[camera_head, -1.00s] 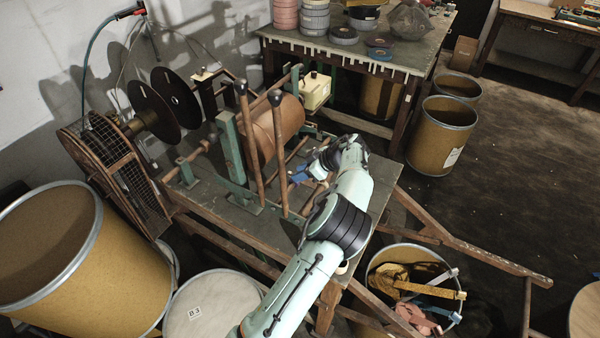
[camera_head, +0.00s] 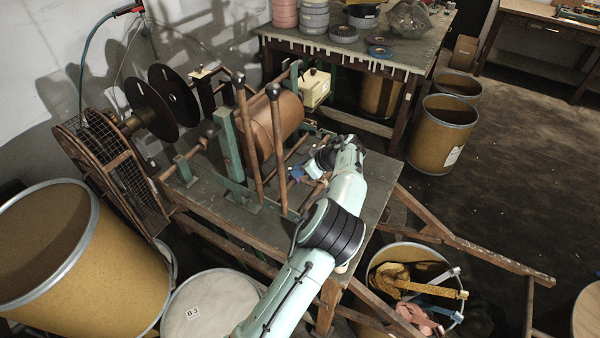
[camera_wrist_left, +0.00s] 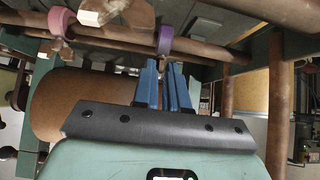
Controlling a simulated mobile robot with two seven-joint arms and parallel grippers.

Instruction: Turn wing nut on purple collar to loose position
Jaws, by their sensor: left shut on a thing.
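A purple collar (camera_wrist_left: 166,35) sits around a brown rod at the upper middle of the left wrist view. Its wing nut hangs at its lower side, mostly hidden between my fingertips. My left gripper (camera_wrist_left: 164,66) has its blue fingers shut on that wing nut, just below the collar. In the head view the left gripper (camera_head: 298,173) reaches in among the rods of the winding stand, and the collar cannot be made out there. My right gripper is in neither view.
A second, mauve collar (camera_wrist_left: 58,22) with its own nut sits on the rod to the left. A large brown roll (camera_head: 272,125) and two upright knobbed levers (camera_head: 279,150) stand close beside my gripper.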

